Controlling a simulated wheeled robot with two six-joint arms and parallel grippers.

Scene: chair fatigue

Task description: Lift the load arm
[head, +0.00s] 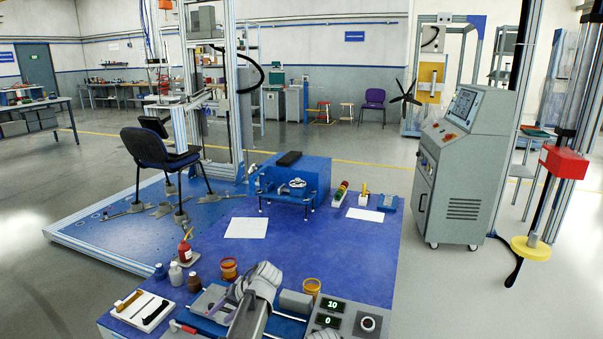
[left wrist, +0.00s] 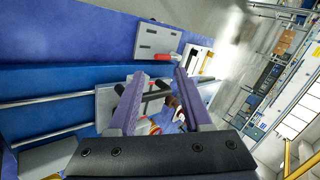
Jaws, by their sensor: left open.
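My left gripper (head: 222,306) is over the front of the blue bench, above a small device with a grey plate (head: 207,299). In the left wrist view its two purple fingers (left wrist: 160,76) are apart. A black bar (left wrist: 152,96) shows between and behind the fingers, over a grey plate (left wrist: 107,104); nothing is clearly gripped. A red-tipped lever (head: 185,327) lies at the device's front left. I cannot tell for sure which part is the load arm, as my gripper hides much of the device. My right gripper is not seen.
Bottles (head: 176,273) and a white tray (head: 142,310) stand left of my gripper. A chair (head: 164,155) stands on the blue platform; a grey control cabinet (head: 458,165) is at right.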

